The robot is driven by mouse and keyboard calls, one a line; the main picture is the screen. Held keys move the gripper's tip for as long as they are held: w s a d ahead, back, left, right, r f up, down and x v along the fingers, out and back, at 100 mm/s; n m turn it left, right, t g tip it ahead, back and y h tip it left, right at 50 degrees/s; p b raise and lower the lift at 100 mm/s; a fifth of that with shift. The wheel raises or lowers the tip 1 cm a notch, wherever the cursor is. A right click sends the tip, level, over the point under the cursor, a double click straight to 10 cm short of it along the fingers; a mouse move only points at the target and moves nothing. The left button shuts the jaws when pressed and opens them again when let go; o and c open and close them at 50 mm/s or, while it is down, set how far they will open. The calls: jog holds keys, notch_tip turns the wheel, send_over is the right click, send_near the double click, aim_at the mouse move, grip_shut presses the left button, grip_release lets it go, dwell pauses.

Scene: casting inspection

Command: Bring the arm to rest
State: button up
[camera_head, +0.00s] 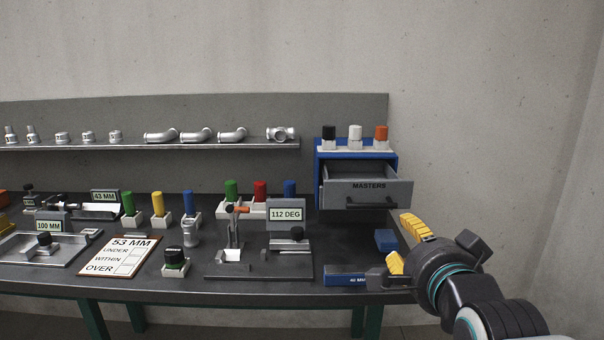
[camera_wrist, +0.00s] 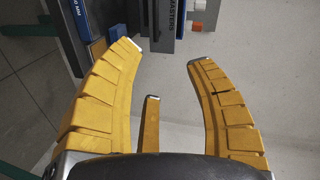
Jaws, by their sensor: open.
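My gripper (camera_head: 405,246) has yellow fingers and is at the right end of the workbench, in front of and below the open drawer. In the wrist view my gripper (camera_wrist: 168,55) has its fingers spread wide with nothing between them. The dark drawer (camera_head: 368,191) labelled MASTERS is pulled out of the blue cabinet (camera_head: 318,171); its front also shows at the top of the wrist view (camera_wrist: 165,18). The visible part of the drawer's inside looks empty. My arm comes in from the lower right.
A blue block labelled 40 MM (camera_head: 345,279) lies near the bench's front edge, close to my gripper. Another blue block (camera_head: 386,240) lies below the drawer. A gauge with a 112 DEG sign (camera_head: 286,214) stands left of them. Open floor and bare wall (camera_head: 500,130) lie to the right.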

jog(key=s+f+n+g+p, duration=0.2)
jog(key=s+n+g+p, duration=1)
jog(key=s, duration=0.9)
jog(key=n+p, duration=0.3)
jog(key=p, duration=0.2)
jog(key=shift+f, duration=0.2)
